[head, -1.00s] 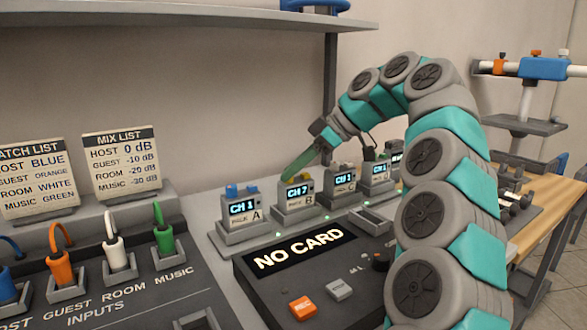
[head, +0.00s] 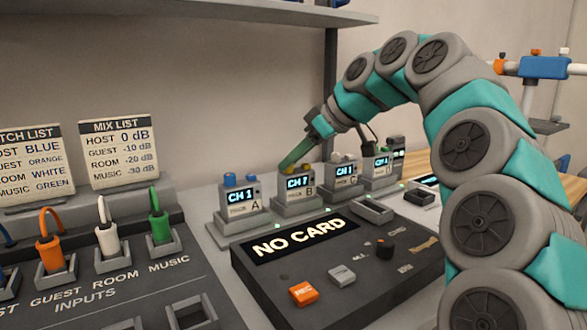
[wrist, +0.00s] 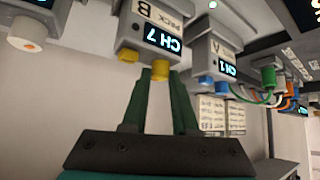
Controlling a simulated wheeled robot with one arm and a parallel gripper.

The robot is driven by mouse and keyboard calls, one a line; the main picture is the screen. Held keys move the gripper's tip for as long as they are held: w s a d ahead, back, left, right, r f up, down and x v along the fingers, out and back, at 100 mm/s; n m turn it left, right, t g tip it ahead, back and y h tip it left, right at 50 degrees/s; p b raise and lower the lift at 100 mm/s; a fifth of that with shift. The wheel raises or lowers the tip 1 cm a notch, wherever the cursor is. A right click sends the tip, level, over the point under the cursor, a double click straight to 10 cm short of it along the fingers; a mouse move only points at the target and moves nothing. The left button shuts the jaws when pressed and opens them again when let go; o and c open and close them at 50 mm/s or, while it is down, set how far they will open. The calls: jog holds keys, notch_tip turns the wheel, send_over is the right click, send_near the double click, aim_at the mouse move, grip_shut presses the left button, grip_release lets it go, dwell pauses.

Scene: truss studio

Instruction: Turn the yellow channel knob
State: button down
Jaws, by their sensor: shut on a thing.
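Pack B (head: 296,193) is a small grey box with two yellow knobs on top. Its lit display reads CH 7 in the wrist view (wrist: 163,38). One yellow knob (wrist: 162,69) sits between the green fingertips of my gripper (wrist: 159,74). My gripper is shut on it, and in the head view my gripper (head: 288,166) reaches down to the top of pack B. The other yellow knob (wrist: 129,54) is beside the fingers, clear of them. The fingers partly hide the held knob.
Pack A (head: 240,196), with blue knobs and CH 1, stands close on the left. Pack C (head: 342,173), with white knobs, is close on the right, with another pack beyond. The dark console reading NO CARD (head: 338,262) lies in front. A shelf (head: 190,14) hangs above.

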jog(key=shift+s+m+t+h+b, duration=0.15)
jog(key=shift+m+t+h+b, duration=0.35)
jog(key=shift+m+t, duration=0.55)
jog(key=shift+m, duration=0.35)
jog(key=shift+a, duration=0.1)
jog(key=c, duration=0.7)
grip_release()
jog(key=n+g+p, duration=0.1)
jog(key=n+g, duration=0.1)
jog(key=shift+w+r+n+y+p, duration=0.2)
jog(key=shift+n+y+p, duration=0.1)
jog(key=shift+y+p, duration=0.1)
jog(key=n+g+y+p, duration=0.1)
jog(key=n+g+p, duration=0.1)
jog(key=n+p, duration=0.1)
jog(key=shift+w+f+n+g+p, duration=0.1)
jog(key=shift+n+g+p, duration=0.25)
jog(key=shift+n+p, duration=0.1)
jog(key=shift+d, duration=0.2)
